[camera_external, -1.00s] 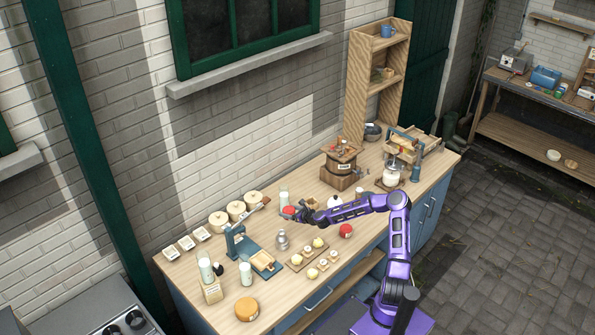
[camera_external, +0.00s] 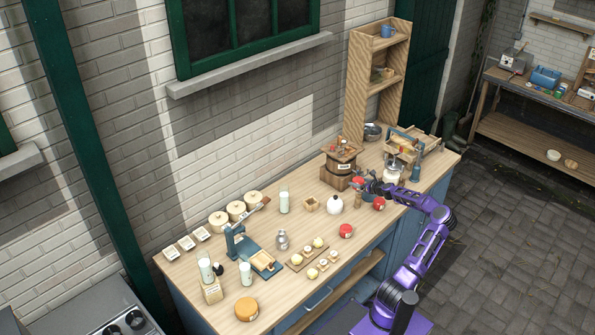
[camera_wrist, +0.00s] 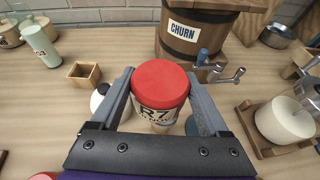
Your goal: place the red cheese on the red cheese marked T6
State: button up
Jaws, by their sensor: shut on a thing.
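My gripper (camera_wrist: 160,98) is shut on a red cheese (camera_wrist: 162,82) with a white label band that seems to read R7. In the external view this cheese (camera_external: 358,182) is held above the table, in front of the churn. Another red cheese (camera_external: 346,231) with a pale label sits on the table near the front edge. A further red cheese (camera_external: 379,203) sits to its right, below my arm. The marks on these two are too small to read, so I cannot tell which is T6. A bit of red (camera_wrist: 42,177) shows at the wrist view's bottom left.
The wooden churn (camera_wrist: 196,35) stands behind the held cheese. A white kettle (camera_external: 334,204) and a small wooden box (camera_external: 312,204) stand to the left. A board with pale balls (camera_external: 307,254) lies front left.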

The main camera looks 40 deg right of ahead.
jog(key=r, duration=0.1)
send_over(379, 200)
jog(key=shift+m+h, duration=0.3)
jog(key=shift+m, duration=0.1)
notch_tip(379, 200, down, 6)
jog(key=shift+s+d+r+b, duration=0.1)
jog(key=shift+r+b, duration=0.15)
jog(key=shift+b, duration=0.4)
jog(key=shift+f, duration=2.1)
jog(key=shift+f+b, duration=0.2)
jog(key=shift+b, duration=0.1)
jog(key=o, duration=1.4)
jog(key=shift+r, duration=0.1)
